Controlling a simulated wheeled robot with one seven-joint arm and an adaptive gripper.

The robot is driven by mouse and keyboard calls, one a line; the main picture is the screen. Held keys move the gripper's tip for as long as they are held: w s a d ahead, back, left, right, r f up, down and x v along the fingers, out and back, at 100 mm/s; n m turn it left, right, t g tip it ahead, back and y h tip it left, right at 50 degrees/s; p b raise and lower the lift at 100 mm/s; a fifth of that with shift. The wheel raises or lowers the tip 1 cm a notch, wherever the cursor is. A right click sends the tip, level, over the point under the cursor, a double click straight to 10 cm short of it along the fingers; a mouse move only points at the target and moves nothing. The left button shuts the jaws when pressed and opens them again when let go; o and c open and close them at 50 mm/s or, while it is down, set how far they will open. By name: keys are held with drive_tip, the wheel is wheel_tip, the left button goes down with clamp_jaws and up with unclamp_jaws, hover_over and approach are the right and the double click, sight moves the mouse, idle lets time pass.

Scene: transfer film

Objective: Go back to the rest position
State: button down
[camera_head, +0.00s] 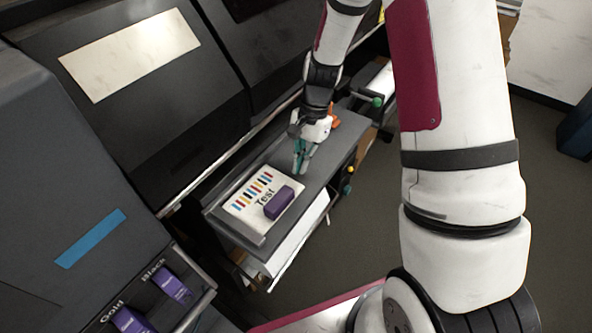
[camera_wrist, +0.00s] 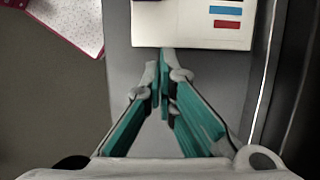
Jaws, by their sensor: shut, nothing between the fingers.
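My gripper (camera_head: 301,160) is above the dark grey shelf top of the machine, near the upper right end of a white test sheet (camera_head: 239,206). In the wrist view my gripper (camera_wrist: 163,62) has its teal fingers closed together at the tips, with nothing between them. The fingertips appear just short of the edge of the test sheet (camera_wrist: 190,36). A purple block (camera_head: 279,202) lies on the sheet, apart from the gripper. My arm reaches down from the top of the head view.
The dark grey shelf (camera_head: 327,165) is bare around the gripper. Machine panels stand along its left side. Purple cartridges marked Gold (camera_head: 131,321) and Black (camera_head: 173,287) sit at the lower left. Green and yellow knobs are on the right. Grey floor lies open to the right.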

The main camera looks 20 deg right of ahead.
drive_tip(key=b+v, duration=0.1)
drive_tip(key=v, duration=0.8)
drive_tip(key=s+a+r+n+t+h, duration=0.1)
drive_tip(key=s+r+n+t, duration=0.15)
drive_tip(key=s+r, duration=0.35)
drive_tip(key=s+a+r+n+t+h, duration=0.1)
drive_tip(key=s+r+n, duration=0.2)
drive_tip(key=r, duration=0.6)
drive_tip(key=s+r+n+t, duration=0.2)
drive_tip(key=s, duration=0.4)
drive_tip(key=s+r+n+t, duration=0.1)
drive_tip(key=s+r+n, duration=0.1)
drive_tip(key=s, duration=0.4)
drive_tip(key=shift+s+a+r+n+t+h, duration=0.2)
drive_tip(key=shift+s+r+n+t+h, duration=0.15)
drive_tip(key=shift+n, duration=0.3)
